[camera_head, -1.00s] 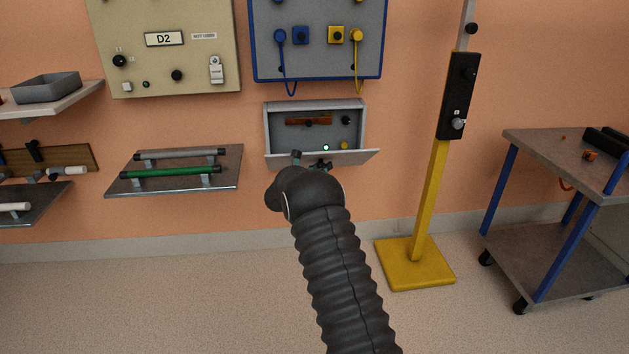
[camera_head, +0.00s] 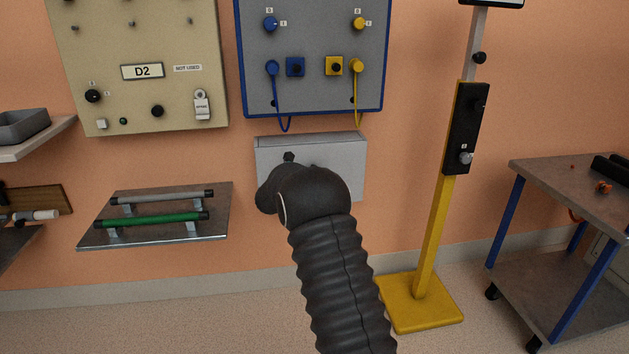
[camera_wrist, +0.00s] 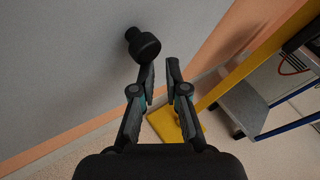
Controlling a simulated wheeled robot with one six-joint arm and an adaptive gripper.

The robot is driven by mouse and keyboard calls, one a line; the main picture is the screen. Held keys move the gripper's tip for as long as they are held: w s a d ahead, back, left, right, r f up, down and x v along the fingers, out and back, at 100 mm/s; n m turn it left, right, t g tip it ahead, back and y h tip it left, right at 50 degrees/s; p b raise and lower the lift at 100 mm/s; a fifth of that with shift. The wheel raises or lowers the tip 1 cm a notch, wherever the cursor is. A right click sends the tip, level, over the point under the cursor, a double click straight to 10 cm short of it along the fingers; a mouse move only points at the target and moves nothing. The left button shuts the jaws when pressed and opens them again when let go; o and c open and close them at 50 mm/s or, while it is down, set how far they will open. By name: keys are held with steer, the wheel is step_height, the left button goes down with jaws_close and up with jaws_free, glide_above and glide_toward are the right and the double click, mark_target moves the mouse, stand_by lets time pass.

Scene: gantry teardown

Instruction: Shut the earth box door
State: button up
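The earth box (camera_head: 343,152) is a grey box on the orange wall below the blue-framed panel. Its door now stands upright over the front and looks shut or nearly so; my arm hides its lower left part. In the wrist view the grey door face (camera_wrist: 70,70) fills the left side, with a black round knob (camera_wrist: 144,44) standing out from it. My gripper (camera_wrist: 160,68) is just below the knob in that view, its two fingers apart with a narrow gap and nothing between them. In the head view my wrist hides the fingers.
A yellow stand (camera_head: 432,235) with a black control box is right of the earth box. A grey trolley (camera_head: 560,185) stands further right. A shelf (camera_head: 87,236) with a green and a grey bar is at left. Blue and yellow cables hang above the box.

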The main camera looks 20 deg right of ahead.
steer(key=o, duration=0.4)
step_height(320, 180, up, 2)
steer(key=shift+w+r, duration=0.1)
steer(key=shift+r, duration=0.1)
steer(key=o, duration=0.3)
steer(key=shift+a+f, duration=0.1)
steer(key=shift+w+a+f, duration=0.1)
steer(key=shift+w+f, duration=0.05)
steer(key=shift+w, duration=0.05)
steer(key=shift+a, duration=0.1)
steer(key=s+f+v, duration=0.1)
steer(key=f+v, duration=0.1)
steer(key=v, duration=0.9)
steer(key=shift+r, duration=0.1)
